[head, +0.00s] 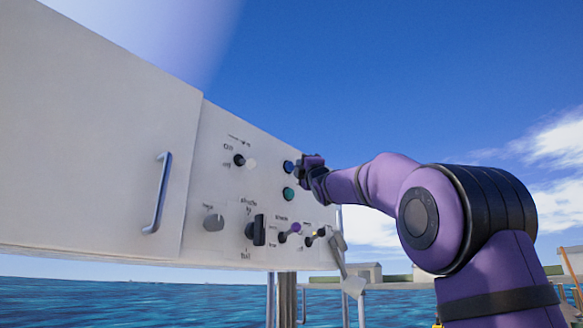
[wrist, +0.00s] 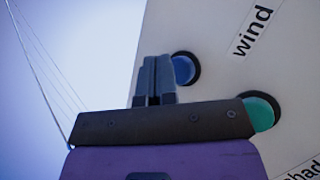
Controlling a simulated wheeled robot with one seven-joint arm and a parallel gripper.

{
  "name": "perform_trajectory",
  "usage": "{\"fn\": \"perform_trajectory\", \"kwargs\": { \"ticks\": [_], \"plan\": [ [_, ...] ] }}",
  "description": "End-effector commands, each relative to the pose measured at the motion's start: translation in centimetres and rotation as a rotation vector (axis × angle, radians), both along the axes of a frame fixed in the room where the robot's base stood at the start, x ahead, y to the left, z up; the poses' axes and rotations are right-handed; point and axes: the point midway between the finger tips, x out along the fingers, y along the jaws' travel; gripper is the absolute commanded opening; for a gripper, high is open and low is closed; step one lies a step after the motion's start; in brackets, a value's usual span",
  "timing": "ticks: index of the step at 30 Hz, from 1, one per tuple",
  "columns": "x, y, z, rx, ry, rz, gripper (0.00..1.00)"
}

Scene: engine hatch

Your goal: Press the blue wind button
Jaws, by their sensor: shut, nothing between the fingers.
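The blue wind button (head: 289,167) is a round button in a dark ring on the white panel, above a green button (head: 289,193). In the wrist view the blue button (wrist: 184,69) is partly hidden behind my fingers, with the label "wind" (wrist: 252,32) to its upper right. My gripper (head: 300,161) is shut and empty, its fingertips beside the blue button at its right in the head view. In the wrist view my gripper (wrist: 155,60) overlaps the button's left edge. I cannot tell whether the tips touch the panel.
The green button (wrist: 262,112) lies close to the gripper body in the wrist view. The panel (head: 225,180) also carries several knobs and switches, including a black switch (head: 256,230) and a purple-tipped lever (head: 292,229). A cabinet door with a handle (head: 158,193) is at left. Open sky lies right of the panel.

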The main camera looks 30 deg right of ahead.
Motion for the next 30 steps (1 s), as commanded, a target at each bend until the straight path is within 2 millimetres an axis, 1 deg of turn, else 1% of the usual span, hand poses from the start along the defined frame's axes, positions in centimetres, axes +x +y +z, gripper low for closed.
{"fn": "perform_trajectory", "kwargs": {
  "ticks": [8,24,30],
  "plan": [
    [-0.4,-0.2,0.1,0.0,-0.001,-0.001,0.0],
    [-4.5,-1.6,0.1,0.0,-0.001,0.0,0.0],
    [-4.7,-1.7,0.0,0.0,-0.001,0.0,0.0]
  ]
}}
